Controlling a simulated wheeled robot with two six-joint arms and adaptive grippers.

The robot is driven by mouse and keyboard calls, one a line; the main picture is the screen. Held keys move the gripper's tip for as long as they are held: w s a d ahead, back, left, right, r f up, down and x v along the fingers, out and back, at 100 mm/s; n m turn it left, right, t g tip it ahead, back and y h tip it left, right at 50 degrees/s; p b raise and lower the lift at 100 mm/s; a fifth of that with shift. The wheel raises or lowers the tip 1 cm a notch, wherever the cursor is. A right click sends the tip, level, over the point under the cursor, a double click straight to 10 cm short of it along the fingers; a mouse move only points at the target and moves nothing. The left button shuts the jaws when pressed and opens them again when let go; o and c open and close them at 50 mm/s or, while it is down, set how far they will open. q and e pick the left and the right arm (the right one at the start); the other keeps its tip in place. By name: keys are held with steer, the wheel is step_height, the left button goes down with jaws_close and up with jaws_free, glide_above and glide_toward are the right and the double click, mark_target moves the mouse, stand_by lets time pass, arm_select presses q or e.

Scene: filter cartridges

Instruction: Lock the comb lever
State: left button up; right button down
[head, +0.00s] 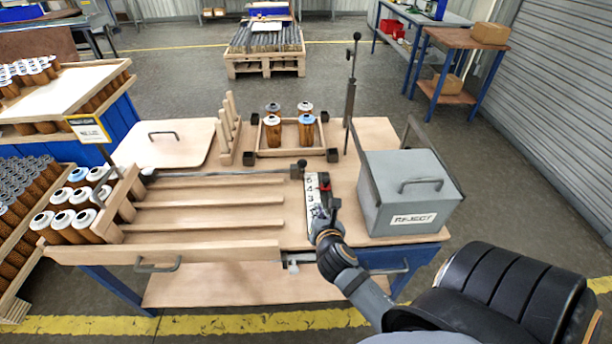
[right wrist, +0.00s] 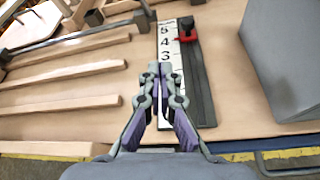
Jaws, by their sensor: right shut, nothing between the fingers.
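A dark rod (head: 225,172) lies across the far end of the wooden lanes, with a black knob (head: 302,163) at its right end; this may be the comb lever. The end of a dark bar also shows in the right wrist view (right wrist: 143,18). I cannot tell whether it is locked. A white numbered scale with a dark rail (head: 312,190) and a red slider (head: 324,184) sits right of the lanes. My right gripper (right wrist: 161,68) is shut and empty over the scale, short of the red slider (right wrist: 186,36). My left gripper is not in view.
A grey reject box (head: 408,195) stands close to the right of the scale. A tall post (head: 350,95) with a black knob rises behind. Several cartridges stand in a wooden rack (head: 290,153) at the back. The lanes (head: 215,200) are empty; more cartridges stand left.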

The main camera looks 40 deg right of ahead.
mark_target(302, 167)
steer(key=n, duration=0.1)
steer(key=w+r+n, duration=0.1)
steer(key=n, duration=0.1)
steer(key=n+t, duration=0.1)
steer(key=shift+w+a+r, duration=0.15)
steer(key=shift+a+r, duration=0.05)
steer(key=shift+r, duration=0.2)
steer(key=x, duration=1)
steer(key=shift+w+d, duration=0.15)
steer(key=shift+w, duration=0.05)
steer(key=shift+w+d+r+p, duration=0.25)
steer(key=shift+w+r, duration=0.25)
steer(key=shift+w, duration=0.25)
steer(key=shift+w+d+r+p, duration=0.25)
steer(key=shift+w+r, duration=0.25)
steer(key=shift+w, duration=0.25)
